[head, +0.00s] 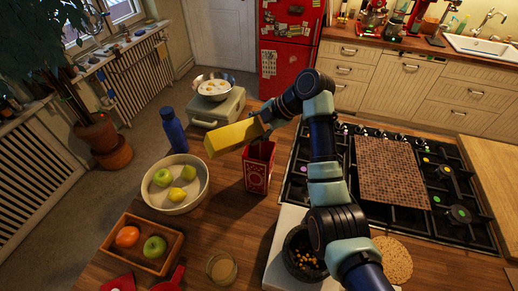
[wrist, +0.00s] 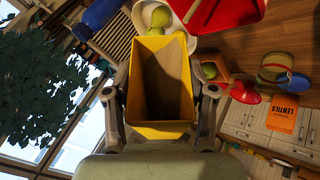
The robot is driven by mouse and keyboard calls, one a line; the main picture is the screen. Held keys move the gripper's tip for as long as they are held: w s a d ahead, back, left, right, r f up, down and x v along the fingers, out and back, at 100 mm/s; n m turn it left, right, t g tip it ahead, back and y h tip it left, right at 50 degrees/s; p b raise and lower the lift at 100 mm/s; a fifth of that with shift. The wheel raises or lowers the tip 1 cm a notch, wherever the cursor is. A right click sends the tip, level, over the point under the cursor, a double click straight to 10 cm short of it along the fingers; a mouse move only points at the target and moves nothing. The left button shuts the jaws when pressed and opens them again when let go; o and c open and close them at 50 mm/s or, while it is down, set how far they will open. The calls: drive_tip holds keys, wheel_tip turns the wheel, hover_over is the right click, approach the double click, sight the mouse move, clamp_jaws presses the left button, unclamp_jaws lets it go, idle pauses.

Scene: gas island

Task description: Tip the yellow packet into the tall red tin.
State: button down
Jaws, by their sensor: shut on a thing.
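My gripper (head: 266,124) is shut on the yellow packet (head: 233,137) and holds it in the air, lying well over on its side with its long body reaching left. The tall red tin (head: 258,170) stands upright on the wooden counter, just below and to the right of the packet's far part. In the wrist view the packet (wrist: 160,128) sits between the two fingers, with a yellow rim around a brown hollow. The red tin (wrist: 215,12) shows at the top of that view, apart from the packet. I see nothing pouring out.
A white bowl with fruit (head: 152,205) and a blue bottle (head: 174,131) stand left of the tin. A wooden fruit tray (head: 128,259) and a glass (head: 221,268) are nearer. The black gas hob (head: 295,188) lies to the right. An orange lentils packet (wrist: 283,115) shows in the wrist view.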

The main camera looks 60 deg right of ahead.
drive_tip(key=shift+s+d+m+t+y, duration=0.3)
drive_tip(key=shift+d+t+y, duration=0.2)
drive_tip(key=shift+t+y, duration=0.15)
idle(3.0)
